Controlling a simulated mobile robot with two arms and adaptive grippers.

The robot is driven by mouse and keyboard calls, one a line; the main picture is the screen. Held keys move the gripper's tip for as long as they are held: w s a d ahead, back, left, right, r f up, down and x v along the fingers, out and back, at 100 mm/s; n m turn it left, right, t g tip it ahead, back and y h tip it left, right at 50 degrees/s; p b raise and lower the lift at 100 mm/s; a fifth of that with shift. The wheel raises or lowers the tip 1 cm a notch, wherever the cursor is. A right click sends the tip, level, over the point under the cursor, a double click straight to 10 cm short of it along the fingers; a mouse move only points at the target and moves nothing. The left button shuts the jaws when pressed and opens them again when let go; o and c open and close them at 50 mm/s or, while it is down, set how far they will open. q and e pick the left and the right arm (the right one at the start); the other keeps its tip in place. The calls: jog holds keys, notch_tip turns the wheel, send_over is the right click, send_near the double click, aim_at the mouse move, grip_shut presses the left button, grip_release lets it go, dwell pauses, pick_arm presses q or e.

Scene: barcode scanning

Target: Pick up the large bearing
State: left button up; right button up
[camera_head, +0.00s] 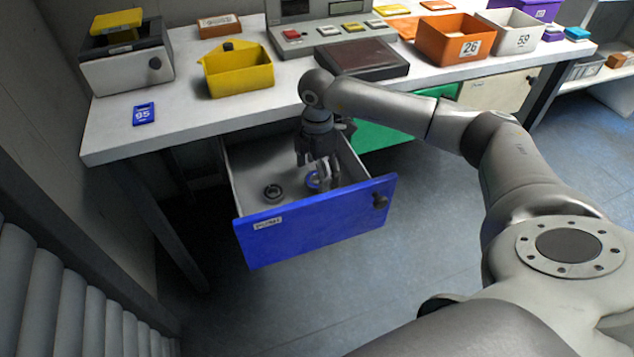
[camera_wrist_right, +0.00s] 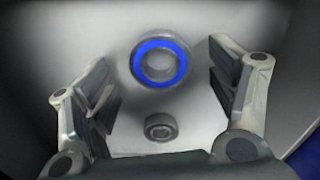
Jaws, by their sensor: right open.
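The large bearing (camera_head: 312,181), a metal ring with a blue face, lies in the open blue-fronted drawer (camera_head: 318,222). My right gripper partly hides it in the head view. In the right wrist view the large bearing (camera_wrist_right: 160,62) lies flat on the drawer floor, toward the top. A smaller, dark bearing (camera_head: 273,192) lies to its left in the head view; the smaller bearing (camera_wrist_right: 161,127) shows below it in the wrist view. My right gripper (camera_head: 320,172) points down into the drawer, open, its fingers (camera_wrist_right: 162,90) apart with nothing between the pads. My left gripper is not in view.
The drawer walls surround the gripper closely. Above is the white table (camera_head: 200,116), with a yellow bin (camera_head: 237,75), a blue tag (camera_head: 144,114), a dark-topped device (camera_head: 362,60) and an orange bin (camera_head: 453,42). A green drawer front (camera_head: 385,135) is right of the open drawer.

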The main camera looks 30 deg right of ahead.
jog(key=shift+f, duration=0.9)
jog(key=shift+c, duration=0.2)
jog(key=shift+r, duration=0.1)
jog(key=c, duration=1.2)
